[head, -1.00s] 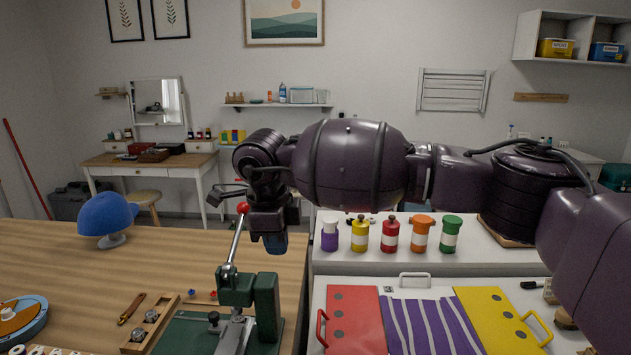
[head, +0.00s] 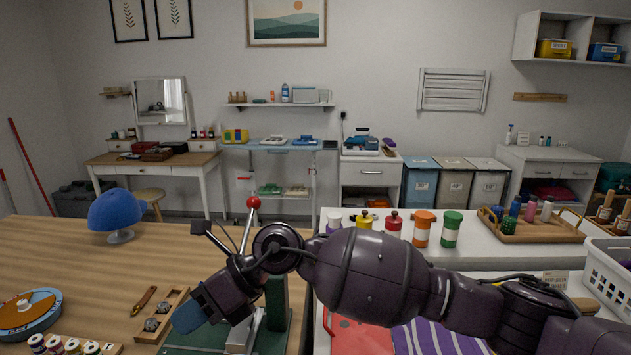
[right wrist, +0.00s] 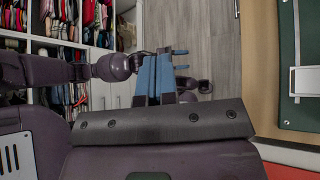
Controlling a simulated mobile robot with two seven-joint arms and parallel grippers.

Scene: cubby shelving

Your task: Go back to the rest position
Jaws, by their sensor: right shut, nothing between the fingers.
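My right arm crosses the head view from the right, lower than the row of bottles. Its gripper (head: 188,318) points down and left above the wooden table (head: 50,260), over the near left side of the green press (head: 272,315). In the right wrist view the blue fingers (right wrist: 158,75) lie together, with nothing between them. The fingers are apart from the table things, as far as the head view shows. My left gripper does not show in the head view.
A red-knobbed lever (head: 252,203) stands up from the press, close to my right arm. A blue cap on a stand (head: 116,212), a wooden block with metal knobs (head: 160,318) and a round blue-rimmed disc (head: 25,312) are on the table. Several bottles (head: 422,230) stand behind the arm.

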